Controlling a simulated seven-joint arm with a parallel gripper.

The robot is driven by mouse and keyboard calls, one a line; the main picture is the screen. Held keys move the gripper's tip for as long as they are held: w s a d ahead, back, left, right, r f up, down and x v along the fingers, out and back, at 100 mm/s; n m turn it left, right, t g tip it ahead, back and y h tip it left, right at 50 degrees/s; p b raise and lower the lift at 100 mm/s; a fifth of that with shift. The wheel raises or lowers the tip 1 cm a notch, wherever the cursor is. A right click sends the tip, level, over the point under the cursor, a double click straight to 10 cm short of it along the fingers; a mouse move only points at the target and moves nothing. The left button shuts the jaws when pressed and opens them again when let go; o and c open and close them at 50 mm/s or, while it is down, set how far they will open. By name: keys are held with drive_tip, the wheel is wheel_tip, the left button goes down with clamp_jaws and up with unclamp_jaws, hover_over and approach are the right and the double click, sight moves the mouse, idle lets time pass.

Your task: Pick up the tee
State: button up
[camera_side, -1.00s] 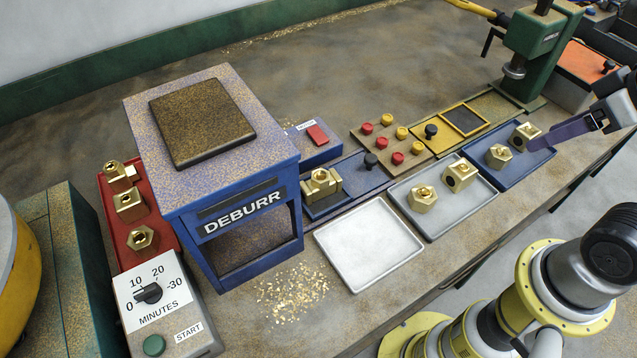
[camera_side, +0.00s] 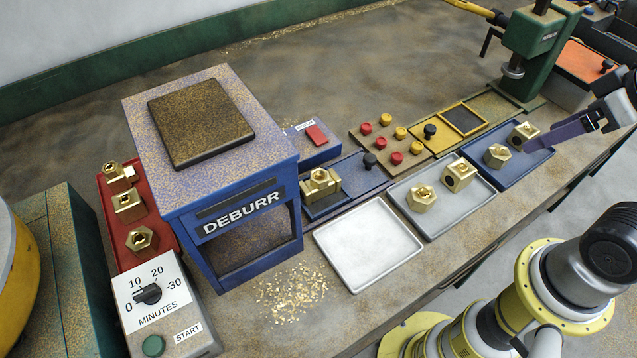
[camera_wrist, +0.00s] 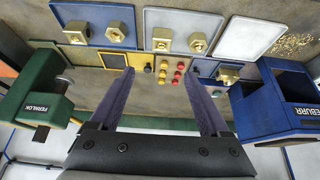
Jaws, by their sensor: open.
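Several brass fittings are in view, and I cannot tell for certain which is the tee. A fitting with side stubs (camera_side: 320,185) sits on the blue fixture right of the deburr box; it also shows in the wrist view (camera_wrist: 228,74). A blue tray (camera_side: 540,157) holds a hex-bodied fitting (camera_side: 498,156) and a blocky fitting (camera_side: 524,135). A grey tray (camera_side: 437,230) holds a hex-bodied fitting (camera_side: 422,199) and a blocky one (camera_side: 459,175). My gripper (camera_wrist: 158,79) is open and empty, its purple fingers apart; in the side view it is at the far right (camera_side: 545,142), near the blue tray.
A green press (camera_side: 540,50) stands at back right. An empty white tray (camera_side: 368,245) and brass chips (camera_side: 290,293) lie at the front.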

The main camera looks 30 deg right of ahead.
drive_tip(key=w+a+r+n+y, duration=0.2)
drive_tip(key=w+a+r+n, duration=0.3)
drive_tip(key=n, duration=0.3)
drive_tip(key=n+g+y, duration=0.3)
drive_tip(key=n+g, duration=0.1)
drive_tip(key=n, duration=0.5)
hover_over(322, 175)
drive_tip(key=d, duration=0.7)
wheel_tip(322, 175, down, 6)
drive_tip(key=shift+g+h, duration=0.3)
drive_tip(key=shift+g, duration=0.4)
drive_tip(key=x, duration=1.2)
drive_tip(key=shift+s+a+f, duration=0.1)
drive_tip(key=shift+a+f, duration=0.1)
drive_tip(key=shift+a, duration=0.2)
drive_tip(key=shift+x, duration=3.05)
clamp_jaws()
